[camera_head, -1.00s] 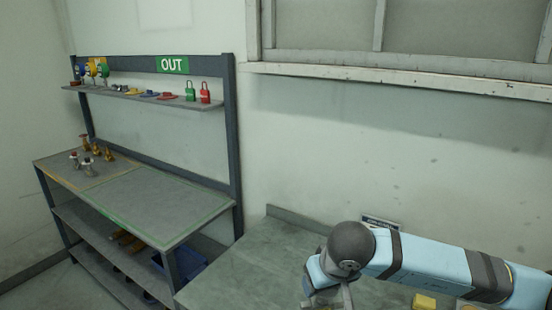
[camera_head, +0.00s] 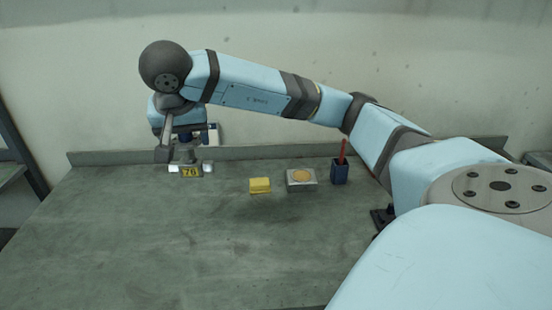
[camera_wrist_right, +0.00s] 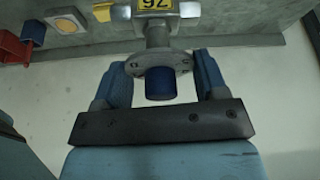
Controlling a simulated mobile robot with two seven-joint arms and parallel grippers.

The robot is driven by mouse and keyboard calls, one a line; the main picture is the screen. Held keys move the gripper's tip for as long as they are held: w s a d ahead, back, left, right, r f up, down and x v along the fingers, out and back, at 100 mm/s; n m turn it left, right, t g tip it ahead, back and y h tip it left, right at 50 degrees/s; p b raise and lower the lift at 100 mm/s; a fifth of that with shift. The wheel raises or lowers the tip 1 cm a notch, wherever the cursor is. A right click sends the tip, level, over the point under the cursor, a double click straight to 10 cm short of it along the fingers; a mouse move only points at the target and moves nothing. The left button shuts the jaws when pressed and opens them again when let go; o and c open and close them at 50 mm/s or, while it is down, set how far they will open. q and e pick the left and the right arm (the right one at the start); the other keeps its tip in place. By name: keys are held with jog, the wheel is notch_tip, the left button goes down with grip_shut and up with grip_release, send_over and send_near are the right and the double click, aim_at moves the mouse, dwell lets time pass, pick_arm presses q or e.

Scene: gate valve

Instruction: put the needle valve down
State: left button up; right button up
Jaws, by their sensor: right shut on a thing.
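The needle valve (camera_head: 187,154) hangs upright below my right gripper (camera_head: 185,138) over the back left of the bench. It has a grey metal body, pale ends and a yellow number tag. In the right wrist view, the valve (camera_wrist_right: 158,38) shows its grey round flange and a dark blue cap between the two blue fingers of my right gripper (camera_wrist_right: 160,78), which is shut on it. I cannot tell whether its lower end touches the bench. My left gripper is not in view.
The grey-green bench (camera_head: 180,250) is clear in front. To the right stand a yellow block (camera_head: 260,186), a grey box with an orange disc (camera_head: 301,180) and a blue holder (camera_head: 340,172) with a red item. A low ledge (camera_head: 110,157) runs along the back.

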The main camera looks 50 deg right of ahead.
jog(key=shift+f, duration=9.95)
jog(key=shift+b, duration=0.3)
jog(key=shift+f, duration=0.2)
jog(key=o, duration=1.6)
jog(key=shift+c, duration=0.2)
jog(key=shift+r, duration=0.15)
